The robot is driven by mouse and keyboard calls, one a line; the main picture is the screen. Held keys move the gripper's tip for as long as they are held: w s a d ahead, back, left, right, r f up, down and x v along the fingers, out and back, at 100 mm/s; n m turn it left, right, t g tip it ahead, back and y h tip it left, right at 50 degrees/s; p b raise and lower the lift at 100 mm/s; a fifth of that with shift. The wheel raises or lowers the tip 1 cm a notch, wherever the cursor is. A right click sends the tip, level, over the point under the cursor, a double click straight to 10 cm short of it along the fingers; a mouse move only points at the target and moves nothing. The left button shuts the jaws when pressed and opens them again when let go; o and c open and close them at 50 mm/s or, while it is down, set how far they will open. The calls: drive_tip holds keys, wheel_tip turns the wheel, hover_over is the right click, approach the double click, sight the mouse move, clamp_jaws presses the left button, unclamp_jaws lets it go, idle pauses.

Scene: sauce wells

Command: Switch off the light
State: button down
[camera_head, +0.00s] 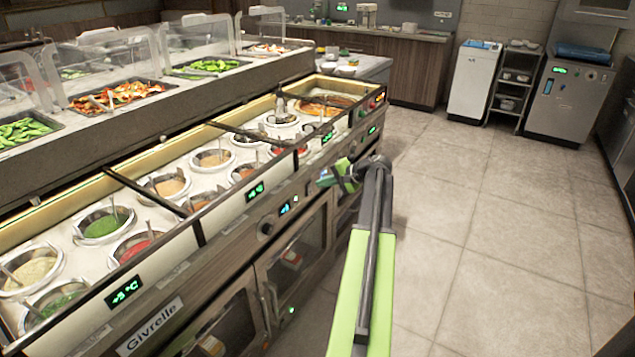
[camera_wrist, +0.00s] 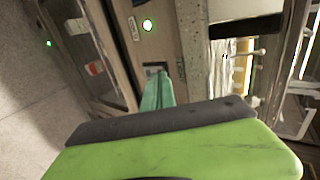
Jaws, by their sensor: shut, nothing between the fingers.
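My gripper (camera_head: 341,176) is at the front of the sauce-well counter (camera_head: 190,262), beside its control panel. In the wrist view its green fingers (camera_wrist: 158,92) are shut and empty. Their tips are at a small grey rectangular fitting (camera_wrist: 154,69) on the panel, which looks like a switch; I cannot tell whether they touch it. A round light (camera_wrist: 148,24) glows whitish green on the same panel. A warm glow lights the inner edge of the wells (camera_head: 62,212) in the head view. My gripper hides part of the panel there.
Glass-doored cabinets (camera_head: 297,262) are under the counter, with a round knob (camera_head: 266,228) and green displays (camera_head: 255,191) above them. Several sauce pots, such as one of green sauce (camera_head: 103,226), sit in the wells. The tiled floor (camera_head: 480,230) to the right is clear.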

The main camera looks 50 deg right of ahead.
drive_tip(key=p+v, duration=0.5)
drive_tip(key=v, duration=0.5)
drive_tip(key=shift+w+r, duration=0.2)
drive_tip(key=shift+r, duration=0.2)
drive_tip(key=shift+d, duration=0.1)
